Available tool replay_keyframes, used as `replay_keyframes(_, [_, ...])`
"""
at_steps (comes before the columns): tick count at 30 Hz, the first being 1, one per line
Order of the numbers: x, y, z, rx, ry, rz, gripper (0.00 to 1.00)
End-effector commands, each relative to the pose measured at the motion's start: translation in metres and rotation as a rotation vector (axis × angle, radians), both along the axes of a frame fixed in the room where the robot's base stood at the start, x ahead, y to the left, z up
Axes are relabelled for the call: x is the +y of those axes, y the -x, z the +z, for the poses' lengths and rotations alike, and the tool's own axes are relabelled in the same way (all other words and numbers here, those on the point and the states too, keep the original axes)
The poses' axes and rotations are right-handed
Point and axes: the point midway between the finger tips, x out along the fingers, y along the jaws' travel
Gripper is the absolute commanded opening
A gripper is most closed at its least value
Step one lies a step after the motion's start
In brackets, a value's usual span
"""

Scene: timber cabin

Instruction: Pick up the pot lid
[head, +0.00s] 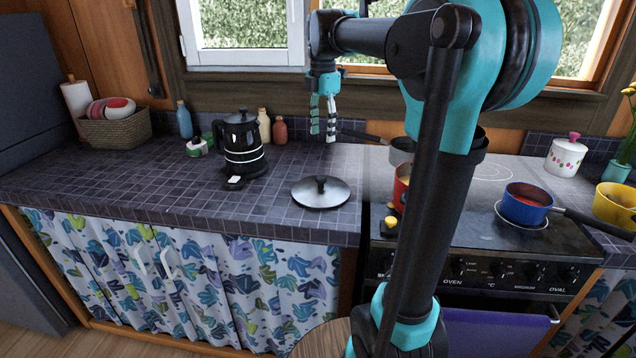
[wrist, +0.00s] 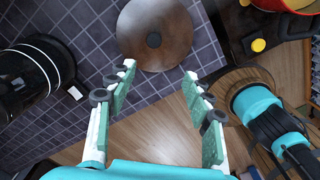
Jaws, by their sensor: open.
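The pot lid (head: 320,192) is a round, shiny grey disc with a black knob. It lies flat on the dark tiled counter near its front edge, left of the stove. In the wrist view the pot lid (wrist: 155,36) is at the top centre, beyond the fingertips, with its knob facing the camera. My gripper (head: 331,118) hangs above the counter in the head view, above the lid in the picture. In the wrist view my gripper (wrist: 160,72) has its two fingers spread wide with nothing between them.
A black kettle (head: 241,145) stands left of the lid. The stove (head: 470,240) is on the right, with a blue saucepan (head: 526,205) on it. Bottles (head: 264,126) and a wicker basket (head: 115,129) stand at the back. The tiles around the lid are clear.

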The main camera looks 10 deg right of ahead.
Motion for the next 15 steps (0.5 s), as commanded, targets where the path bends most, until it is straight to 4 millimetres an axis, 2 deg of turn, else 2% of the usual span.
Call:
replay_keyframes(5, [0.0, 0.0, -0.007, 0.002, 0.0, 0.007, 0.52])
replay_keyframes(15, [0.0, 0.0, -0.07, 0.001, 0.0, 0.006, 0.52])
